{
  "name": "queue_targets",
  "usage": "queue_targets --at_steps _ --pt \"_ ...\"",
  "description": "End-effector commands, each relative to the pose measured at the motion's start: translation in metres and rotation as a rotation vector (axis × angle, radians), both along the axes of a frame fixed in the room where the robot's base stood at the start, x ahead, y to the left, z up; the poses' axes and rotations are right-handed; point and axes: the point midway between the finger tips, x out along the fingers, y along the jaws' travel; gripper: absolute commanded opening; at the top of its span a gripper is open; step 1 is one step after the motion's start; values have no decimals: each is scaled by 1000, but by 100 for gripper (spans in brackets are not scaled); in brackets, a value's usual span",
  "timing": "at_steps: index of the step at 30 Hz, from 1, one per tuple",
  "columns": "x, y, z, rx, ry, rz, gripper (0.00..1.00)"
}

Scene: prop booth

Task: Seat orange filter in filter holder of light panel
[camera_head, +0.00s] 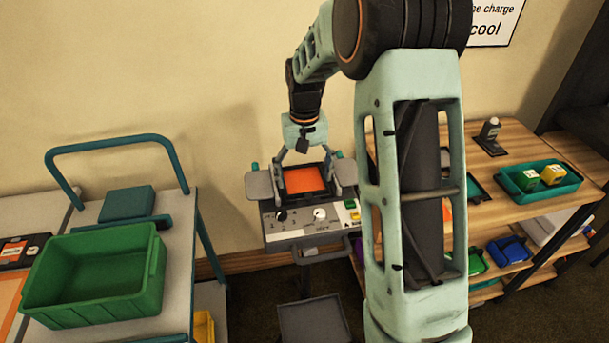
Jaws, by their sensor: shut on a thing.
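The orange filter (303,180) is a flat orange square in a dark frame, at the middle of the camera_head view. It is over the top of the light panel (290,237), a grey unit with knobs and coloured buttons on its front. My gripper (304,161) reaches down from above, behind the filter, and is shut on it. The fingers are small here and their contact is partly hidden. The filter holder is mostly hidden by the filter, so I cannot tell whether the filter rests in it or is held just above.
Grey flaps (260,184) flank the panel. At left, a trolley carries a green bin (95,280) and a teal box (127,203). At right, a wooden shelf (485,196) holds a teal tray (513,186) and a small bottle (489,131). My arm hides part of the shelf.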

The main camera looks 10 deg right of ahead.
Motion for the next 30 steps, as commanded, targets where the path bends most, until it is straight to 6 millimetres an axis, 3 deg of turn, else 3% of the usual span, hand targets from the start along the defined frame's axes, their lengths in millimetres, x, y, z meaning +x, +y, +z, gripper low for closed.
queue_targets --at_steps 6,7,12,23,30 --pt "0 0 -4 0 0 0 47" --pt "0 0 -3 0 0 0 82" --pt "0 0 -3 0 0 0 99" --pt "0 0 1 0 -1 0 99" --pt "1 0 42 0 -5 0 99"
